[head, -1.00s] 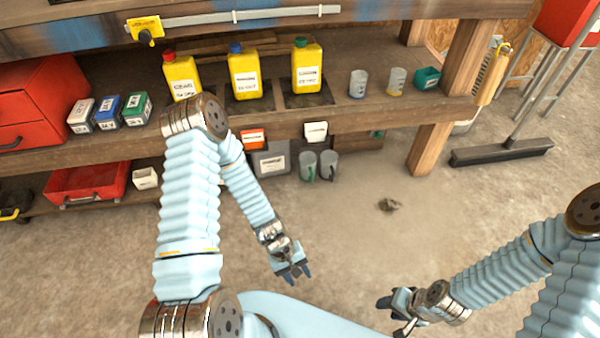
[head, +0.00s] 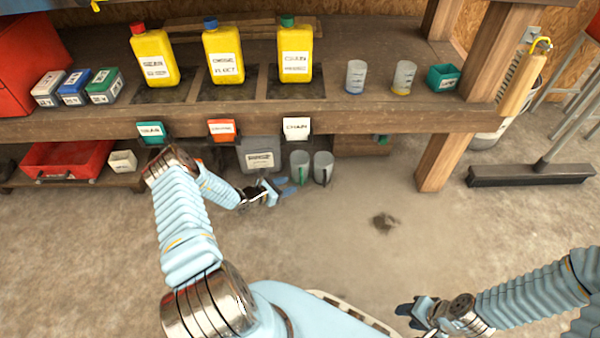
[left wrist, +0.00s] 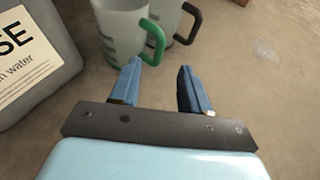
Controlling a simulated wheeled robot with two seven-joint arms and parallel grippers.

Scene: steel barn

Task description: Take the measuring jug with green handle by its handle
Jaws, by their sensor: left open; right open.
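The measuring jug with green handle (head: 300,166) stands upright at the lower level under the shelf. It also shows in the left wrist view (left wrist: 122,30), with its green handle (left wrist: 153,42) on the right side of the cup. My left gripper (head: 284,188) is open and close in front of this jug. In the left wrist view its two blue fingers (left wrist: 160,80) point toward the jug, and the handle is just beyond the left fingertip, not between the fingers. My right gripper (head: 408,314) is open and empty at the lower right, far from the jug.
A second jug with a dark handle (head: 322,168) stands close right of the green-handled one. A grey labelled container (head: 261,153) is close on the left. The shelf edge (head: 350,121) runs above, with a wooden post (head: 440,160) to the right. The floor in front is clear.

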